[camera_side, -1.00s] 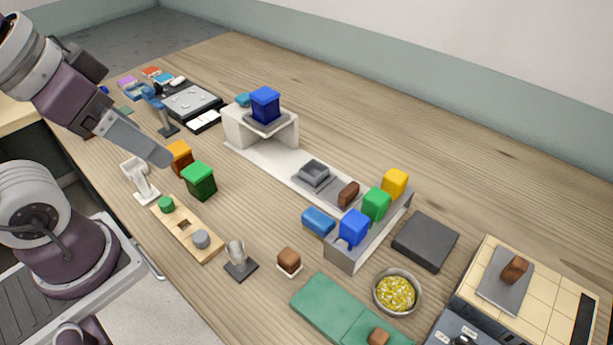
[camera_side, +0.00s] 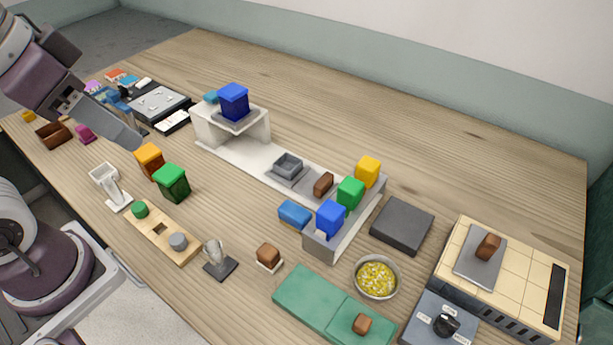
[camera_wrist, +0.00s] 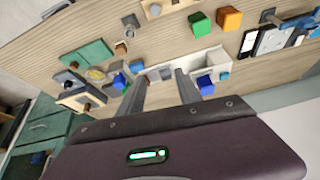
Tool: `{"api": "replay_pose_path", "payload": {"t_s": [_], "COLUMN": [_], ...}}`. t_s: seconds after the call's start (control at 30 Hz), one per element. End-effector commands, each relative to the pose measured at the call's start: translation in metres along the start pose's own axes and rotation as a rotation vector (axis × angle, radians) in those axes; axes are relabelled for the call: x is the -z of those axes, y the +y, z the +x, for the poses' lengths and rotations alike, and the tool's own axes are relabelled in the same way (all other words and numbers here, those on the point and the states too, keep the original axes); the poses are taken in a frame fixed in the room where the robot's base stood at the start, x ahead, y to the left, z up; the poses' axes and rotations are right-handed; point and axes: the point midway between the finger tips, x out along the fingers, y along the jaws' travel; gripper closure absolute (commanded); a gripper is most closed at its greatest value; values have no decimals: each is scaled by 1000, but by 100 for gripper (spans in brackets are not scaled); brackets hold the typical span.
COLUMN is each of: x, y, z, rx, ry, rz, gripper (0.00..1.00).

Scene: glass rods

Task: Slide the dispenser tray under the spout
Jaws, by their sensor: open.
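The dispenser has a white bridge-like stand (camera_side: 259,126) with a dark blue block (camera_side: 233,100) on top. A long white base strip (camera_side: 235,158) runs from under it. The small grey open tray (camera_side: 287,166) sits on this strip, out from under the stand, with a brown handle block (camera_side: 323,184) on its near end. The spout under the stand is hidden. My gripper (camera_side: 128,138) is in the air at the left, well apart from the tray. In the wrist view its two fingers (camera_wrist: 160,76) are spread with nothing gripped, and the stand (camera_wrist: 211,62) shows beyond them.
A grey rack (camera_side: 345,227) with blue, green and yellow blocks stands by the strip's near end. A light blue block (camera_side: 295,215) lies beside it. Orange (camera_side: 149,160) and green (camera_side: 171,182) blocks stand left. The table behind the strip is clear.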

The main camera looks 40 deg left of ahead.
Motion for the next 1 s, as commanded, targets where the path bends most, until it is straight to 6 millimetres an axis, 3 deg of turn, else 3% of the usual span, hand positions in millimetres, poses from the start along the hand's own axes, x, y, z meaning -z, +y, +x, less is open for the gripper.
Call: {"api": "replay_pose_path", "payload": {"t_s": [0.03, 0.17, 0.27, 0.3, 0.4, 0.5, 0.6, 0.77, 1.0], "x": [24, 99, 150, 167, 194, 201, 196, 189, 170], "y": [2, 16, 38, 50, 86, 121, 146, 159, 150], "z": [1, 22, 62, 83, 144, 202, 241, 267, 302], "rx": [-17, -64, -95, -107, -131, -151, -167, -177, -178], "ry": [-38, -154, -248, -286, -379, -459, -513, -546, -549], "rz": [79, 376, 627, 732, 998, 1229, 1392, 1491, 1491], "gripper": [71, 96, 100, 100, 100, 100, 100, 100, 100]}}
